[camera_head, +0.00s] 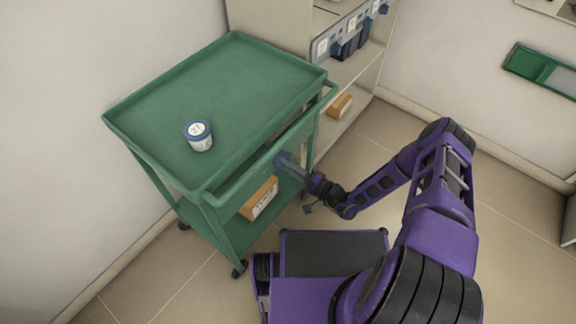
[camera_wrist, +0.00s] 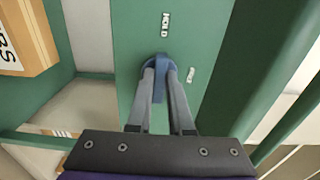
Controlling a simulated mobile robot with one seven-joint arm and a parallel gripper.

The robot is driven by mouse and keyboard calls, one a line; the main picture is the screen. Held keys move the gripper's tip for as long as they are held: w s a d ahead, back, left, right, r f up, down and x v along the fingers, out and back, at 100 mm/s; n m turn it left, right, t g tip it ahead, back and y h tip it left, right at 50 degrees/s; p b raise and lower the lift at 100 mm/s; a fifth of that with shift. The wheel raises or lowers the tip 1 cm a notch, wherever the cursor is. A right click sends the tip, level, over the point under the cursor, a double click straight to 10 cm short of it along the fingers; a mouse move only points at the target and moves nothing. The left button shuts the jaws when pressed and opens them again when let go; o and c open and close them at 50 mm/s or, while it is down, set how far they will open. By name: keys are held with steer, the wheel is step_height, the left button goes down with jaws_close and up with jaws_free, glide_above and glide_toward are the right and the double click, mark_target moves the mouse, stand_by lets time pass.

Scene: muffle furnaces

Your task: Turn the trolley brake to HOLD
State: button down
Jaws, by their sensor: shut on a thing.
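The green trolley (camera_head: 215,95) stands left of my arm in the head view. Its blue brake handle (camera_wrist: 160,64) is on a green panel (camera_wrist: 204,35) in the wrist view. My gripper (camera_wrist: 161,72) has its two grey fingers closed on either side of the handle. A HOLD label (camera_wrist: 165,25) is on the panel above the handle. A second small label (camera_wrist: 190,75) is to its right, too small to read surely. The fingers partly hide the handle, and I cannot tell its exact setting. In the head view, my gripper (camera_head: 289,161) meets the trolley's side.
A shelf unit (camera_head: 350,80) with another orange box (camera_head: 339,105) stands behind. Tiled floor (camera_head: 520,215) is clear at right.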

steer(key=shift+d, duration=0.1)
steer(key=c, duration=0.8)
jaws_free()
steer(key=v, duration=1.7)
steer(key=shift+s+d, duration=0.15)
steer(key=shift+f, duration=0.1)
